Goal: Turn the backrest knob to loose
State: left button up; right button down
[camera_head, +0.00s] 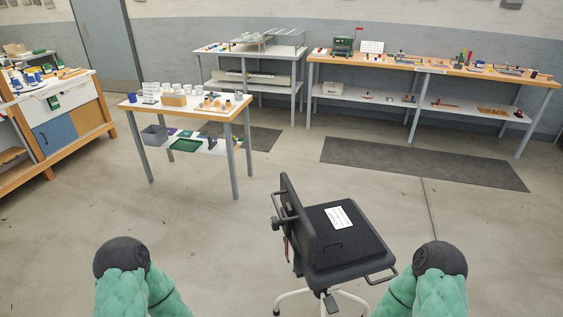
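A dark office chair (347,246) stands on the floor in front of me, on a pale base that is cut off by the bottom edge. Its thin black backrest (297,217) faces the left side of the seat. A small dark knob (276,224) sticks out on the left, behind the backrest; its setting is too small to read. A white label (340,217) lies on the seat. My two green arms show at the bottom edge, on either side of the chair. Neither gripper is in view, and nothing of mine visibly touches the chair.
A small table (188,107) with cups and boxes stands left of centre. A workbench (75,115) is at the far left. A grey table (250,50) and a long bench (437,68) line the back wall. Dark mats (420,163) lie on the floor. Floor around the chair is clear.

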aim_at(276, 223)
jog(key=z, duration=0.6)
jog(key=i+j+z, duration=0.15)
jog(key=j+z, duration=0.2)
jog(key=j, duration=0.3)
jog(key=j+z, duration=0.35)
jog(key=j, duration=0.3)
jog(key=j+z, duration=0.4)
jog(key=j, duration=0.3)
